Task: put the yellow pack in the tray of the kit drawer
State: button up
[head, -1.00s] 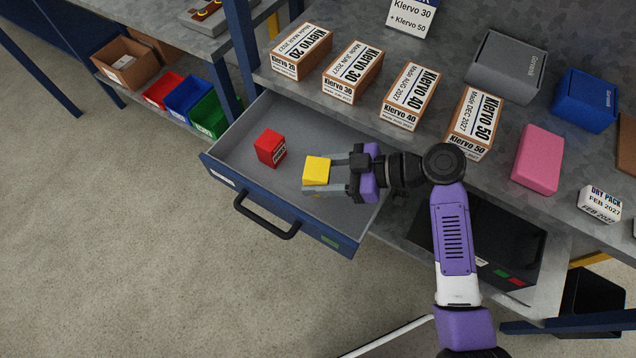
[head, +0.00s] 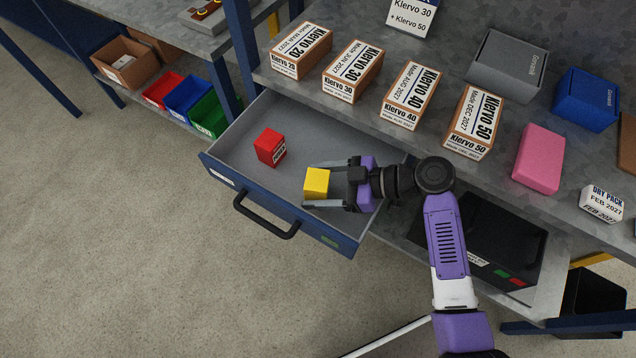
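The yellow pack (head: 316,183) is a small box at the right part of the open kit drawer (head: 240,163). My gripper (head: 325,184) reaches in from the right, its fingers spread on either side of the pack with gaps showing. The gripper is open. The pack appears to rest on the drawer's grey tray floor (head: 215,146). A red pack (head: 270,147) with a white label stands to its left in the same tray.
Cartons labelled Klervo (head: 301,52) line the shelf edge behind the drawer. A pink block (head: 538,158), a grey case (head: 506,66) and a blue case (head: 585,99) sit further right. The drawer's front wall and black handle (head: 262,217) face the open floor.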

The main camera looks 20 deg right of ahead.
jog(key=shift+r, duration=0.2)
jog(key=v, duration=1.2)
jog(key=shift+f, duration=0.1)
jog(key=shift+w, duration=0.1)
